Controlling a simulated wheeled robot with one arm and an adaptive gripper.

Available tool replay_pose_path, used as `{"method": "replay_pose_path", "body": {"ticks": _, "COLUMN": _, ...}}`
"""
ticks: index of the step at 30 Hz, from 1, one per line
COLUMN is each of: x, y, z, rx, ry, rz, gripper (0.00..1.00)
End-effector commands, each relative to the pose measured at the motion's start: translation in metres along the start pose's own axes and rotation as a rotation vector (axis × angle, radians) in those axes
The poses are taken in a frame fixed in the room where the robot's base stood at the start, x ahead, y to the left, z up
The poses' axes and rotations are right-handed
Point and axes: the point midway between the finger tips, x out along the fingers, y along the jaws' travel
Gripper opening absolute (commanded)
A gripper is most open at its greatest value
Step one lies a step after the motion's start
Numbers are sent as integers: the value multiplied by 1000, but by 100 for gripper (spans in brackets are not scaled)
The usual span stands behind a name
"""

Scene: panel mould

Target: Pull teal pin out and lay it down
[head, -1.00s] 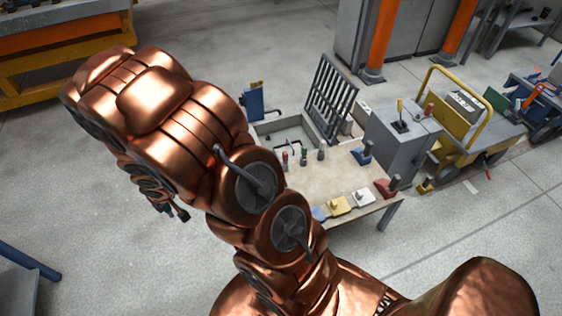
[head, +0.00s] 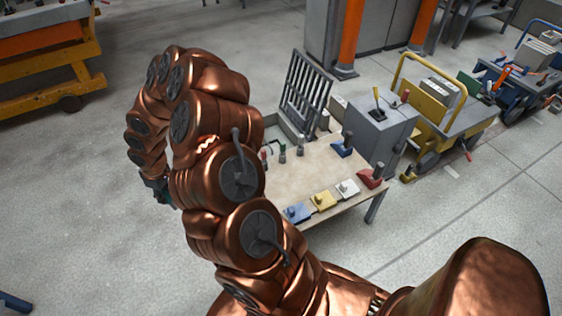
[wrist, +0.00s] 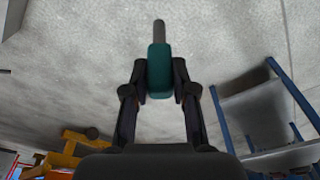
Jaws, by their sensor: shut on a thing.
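My gripper (wrist: 160,82) is shut on the teal pin (wrist: 159,60) in the wrist view. The fingers press the sides of its teal handle, and its grey shaft points away beyond the fingertips. Nothing but concrete floor shows behind the pin. In the head view my gripper (head: 158,187) hangs at the left of my copper arm, out over bare floor and away from the table. A little teal shows there, but the rest of the pin is hidden.
The table (head: 320,165) carries small upright pegs, a raised grate (head: 306,90), and blue, yellow (head: 323,201), white and red blocks with handles. My arm hides its left part. A grey box (head: 375,130) and yellow cart (head: 440,110) stand beyond. Free floor lies at left.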

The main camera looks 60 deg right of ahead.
Motion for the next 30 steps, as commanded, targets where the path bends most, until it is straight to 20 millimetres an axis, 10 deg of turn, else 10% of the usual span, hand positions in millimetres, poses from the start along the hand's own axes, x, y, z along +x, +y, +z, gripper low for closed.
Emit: {"method": "replay_pose_path", "body": {"ticks": 30, "x": 42, "y": 85, "z": 30, "rx": -207, "ry": -174, "rz": -7, "gripper": 0}}
